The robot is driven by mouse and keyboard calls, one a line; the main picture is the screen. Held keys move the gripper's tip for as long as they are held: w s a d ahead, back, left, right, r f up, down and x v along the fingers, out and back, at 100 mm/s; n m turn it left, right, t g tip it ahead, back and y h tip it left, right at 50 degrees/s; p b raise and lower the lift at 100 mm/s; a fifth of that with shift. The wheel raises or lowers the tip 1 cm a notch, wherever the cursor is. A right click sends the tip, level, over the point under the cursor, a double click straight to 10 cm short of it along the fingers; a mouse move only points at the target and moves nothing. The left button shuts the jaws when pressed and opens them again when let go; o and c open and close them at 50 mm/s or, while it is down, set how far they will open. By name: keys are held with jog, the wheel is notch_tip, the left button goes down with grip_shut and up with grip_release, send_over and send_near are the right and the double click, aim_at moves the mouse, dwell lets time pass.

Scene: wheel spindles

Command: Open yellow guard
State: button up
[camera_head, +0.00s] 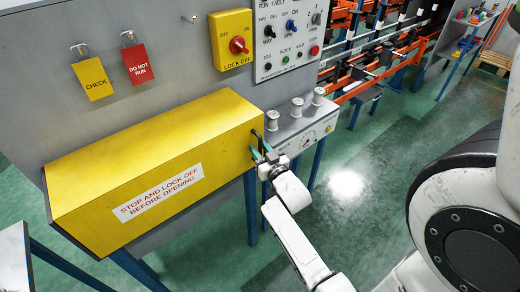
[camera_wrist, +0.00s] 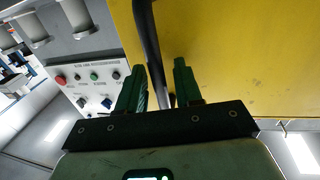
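The yellow guard (camera_head: 155,150) is a long box-shaped cover on the grey panel, with a white label reading "STOP AND LOCK OFF BEFORE OPENING". It looks closed. Its black bar handle (camera_wrist: 147,35) is at the guard's right end. My gripper (camera_head: 263,151) is at that end, in front of the handle. In the wrist view my gripper (camera_wrist: 158,78) has its two green fingers apart, with the handle running between them. The left finger is close to the bar; whether it touches is unclear. The handle's lower end is hidden behind the gripper body.
A yellow lock-off switch (camera_head: 232,40) with a red knob and a button panel (camera_head: 290,35) are above the guard. Metal spindles (camera_head: 296,107) stand right of my gripper.

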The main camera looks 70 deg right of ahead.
jog(key=shift+c, duration=0.5)
grip_shut()
jog(key=shift+s, duration=0.1)
